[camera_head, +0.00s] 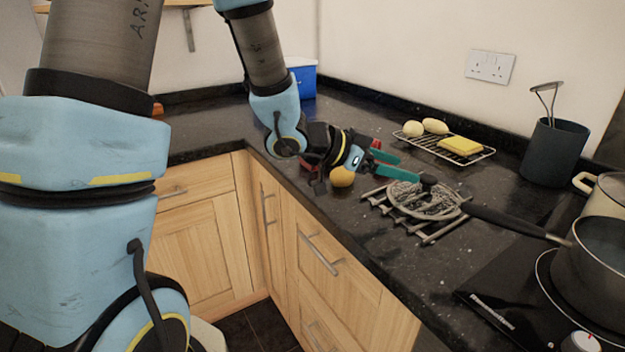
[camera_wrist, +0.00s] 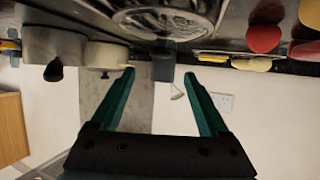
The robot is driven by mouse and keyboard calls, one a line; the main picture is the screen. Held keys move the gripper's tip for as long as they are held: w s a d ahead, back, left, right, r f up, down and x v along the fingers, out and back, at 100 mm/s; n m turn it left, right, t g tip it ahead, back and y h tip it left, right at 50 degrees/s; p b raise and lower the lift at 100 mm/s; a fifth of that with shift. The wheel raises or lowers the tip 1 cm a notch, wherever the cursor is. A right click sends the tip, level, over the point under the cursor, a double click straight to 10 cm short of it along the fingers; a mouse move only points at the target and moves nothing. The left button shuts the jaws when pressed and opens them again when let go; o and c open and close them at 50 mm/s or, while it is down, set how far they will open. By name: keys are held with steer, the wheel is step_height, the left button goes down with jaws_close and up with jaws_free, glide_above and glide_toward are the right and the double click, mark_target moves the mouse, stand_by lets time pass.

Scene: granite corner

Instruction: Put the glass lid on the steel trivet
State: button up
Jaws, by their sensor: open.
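The round glass lid (camera_head: 432,205), with a steel rim and a dark knob, lies over the barred steel trivet (camera_head: 424,237) on the dark counter. The trivet's bars show through the lid and stick out around it. The lid looks flat and seems to rest on the bars. It also shows at the top of the wrist view (camera_wrist: 165,20). My gripper (camera_head: 396,166) is open, its green fingers apart and empty, just left of the knob in the head view. The open fingers also show in the wrist view (camera_wrist: 160,74), with nothing between them.
A yellow fruit (camera_head: 342,177) sits beneath my wrist. A wire rack (camera_head: 485,155) holds pale oval items and a yellow sponge (camera_head: 461,145). A dark utensil pot (camera_head: 553,152) stands behind. A saucepan (camera_head: 600,262) on the hob points its long handle towards the lid.

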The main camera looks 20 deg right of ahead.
steer(key=w+a+n+t, duration=0.1)
steer(key=w+a, duration=0.1)
steer(key=w+a+f+n+t+y, duration=0.1)
steer(key=w+a+t, duration=0.1)
steer(key=w, duration=0.1)
steer(key=w+a+n+t+y, duration=0.1)
steer(key=w+a, duration=0.1)
steer(key=w, duration=0.1)
steer(key=shift+w+f+t, duration=0.1)
steer(key=shift+f+t, duration=0.1)
steer(key=shift+t, duration=0.1)
steer(key=w+a+n+y, duration=0.1)
steer(key=a, duration=0.1)
steer(key=w+a+n+t, duration=0.1)
steer(key=a, duration=0.1)
steer(key=w+a+f+t+y, duration=0.1)
steer(key=w, duration=0.1)
steer(key=shift+w+a+n+y, duration=0.1)
steer(key=shift+a+n+y, duration=0.2)
steer(key=shift+a+n, duration=0.1)
steer(key=a+f+n+y, duration=0.2)
steer(key=a+n+y, duration=0.55)
steer(key=a, duration=1.35)
steer(key=s+a+n+g+y, duration=0.1)
steer(key=s+a+n+g, duration=0.2)
steer(key=s+a, duration=0.3)
steer(key=shift+s+f+n+g, duration=0.45)
steer(key=shift+s+n, duration=0.3)
steer(key=shift+s, duration=0.4)
